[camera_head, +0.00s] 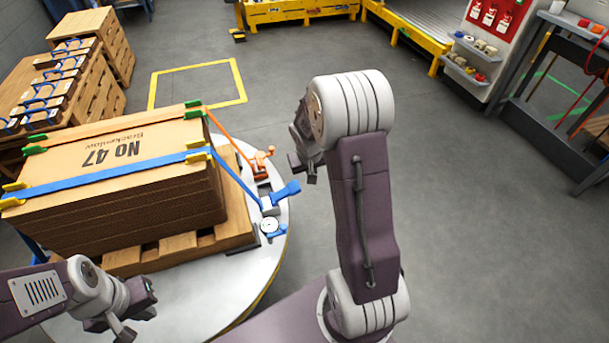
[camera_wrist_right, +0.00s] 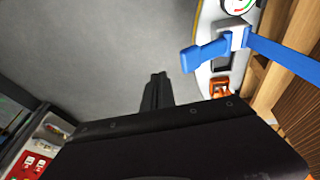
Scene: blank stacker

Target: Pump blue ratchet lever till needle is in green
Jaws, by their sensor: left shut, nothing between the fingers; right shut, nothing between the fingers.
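The blue ratchet lever (camera_head: 288,191) sticks out beside the strapped stack; it also shows in the right wrist view (camera_wrist_right: 205,55). A blue strap (camera_head: 110,178) runs from it over the boards. The round white gauge (camera_head: 269,226) sits beside the ratchet; the right wrist view cuts off its dial (camera_wrist_right: 238,4), and I cannot read the needle. My right gripper (camera_head: 311,176) is shut and empty, a little beyond the blue lever and apart from it; its fingers (camera_wrist_right: 157,90) show left of the lever. My left gripper (camera_head: 125,332) is shut and empty low at the left, apart from the stack.
The board stack (camera_head: 120,210) lies on a wooden pallet (camera_head: 198,243) on a round grey table (camera_head: 190,301). An orange ratchet (camera_head: 262,163) with an orange strap (camera_head: 226,138) sits behind the blue one. Open floor (camera_head: 470,210) lies to the right.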

